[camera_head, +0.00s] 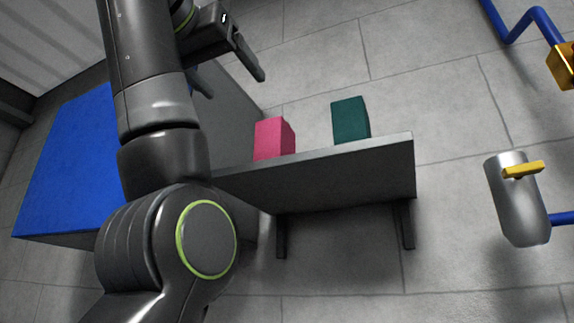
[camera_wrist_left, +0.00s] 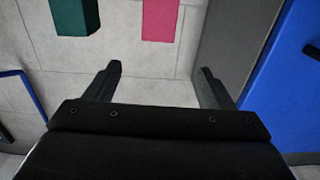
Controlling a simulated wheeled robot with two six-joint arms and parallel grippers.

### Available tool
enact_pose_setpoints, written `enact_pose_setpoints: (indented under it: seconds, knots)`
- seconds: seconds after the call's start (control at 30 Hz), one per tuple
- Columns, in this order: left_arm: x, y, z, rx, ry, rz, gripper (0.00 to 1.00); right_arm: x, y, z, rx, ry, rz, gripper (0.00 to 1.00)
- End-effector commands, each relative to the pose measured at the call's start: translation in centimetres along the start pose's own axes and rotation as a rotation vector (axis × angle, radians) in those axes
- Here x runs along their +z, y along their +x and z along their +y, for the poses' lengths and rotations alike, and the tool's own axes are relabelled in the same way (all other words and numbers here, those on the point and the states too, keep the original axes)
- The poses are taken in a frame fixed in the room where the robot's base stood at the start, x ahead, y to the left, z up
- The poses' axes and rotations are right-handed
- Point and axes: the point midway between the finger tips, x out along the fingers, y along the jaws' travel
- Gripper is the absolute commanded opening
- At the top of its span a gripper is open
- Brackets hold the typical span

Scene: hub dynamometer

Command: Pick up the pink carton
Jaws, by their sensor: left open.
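The pink carton (camera_head: 273,139) stands on a narrow grey bench in the head view, left of a dark green carton (camera_head: 350,120). In the left wrist view the pink carton (camera_wrist_left: 160,20) shows at the top edge, partly cut off, beyond the fingertips. My left gripper (camera_head: 232,85) is above and to the left of the pink carton in the head view. Its fingers (camera_wrist_left: 160,80) are apart with nothing between them. The dark green carton (camera_wrist_left: 75,16) is at the upper left of the wrist view. My right gripper is in neither view.
The grey bench (camera_head: 340,165) has a thin edge and legs. A blue box-like unit (camera_head: 70,165) stands at the left, also at the right of the wrist view (camera_wrist_left: 290,90). A metal cylinder with a yellow handle (camera_head: 518,205) and blue pipes (camera_head: 515,30) are at the right.

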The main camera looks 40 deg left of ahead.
Motion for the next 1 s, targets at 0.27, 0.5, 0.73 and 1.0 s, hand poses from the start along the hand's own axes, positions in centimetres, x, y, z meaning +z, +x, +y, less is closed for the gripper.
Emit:
enact_pose_setpoints:
  seconds: [0.27, 0.5, 0.73, 1.0]
  knots:
    - [-0.5, 3.3, -0.1, -0.003, -0.001, -0.001, 0.76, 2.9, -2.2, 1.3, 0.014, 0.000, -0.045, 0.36]
    - [-0.5, 7.0, -0.1, -0.002, -0.001, -0.001, 0.76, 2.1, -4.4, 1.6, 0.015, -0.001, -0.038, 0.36]
    - [-0.5, 10.1, -0.1, -0.002, 0.000, 0.000, 0.76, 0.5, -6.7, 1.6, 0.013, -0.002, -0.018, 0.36]
    - [-0.1, 12.0, -0.1, 0.000, -0.002, 0.001, 0.76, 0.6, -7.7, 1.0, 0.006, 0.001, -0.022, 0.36]
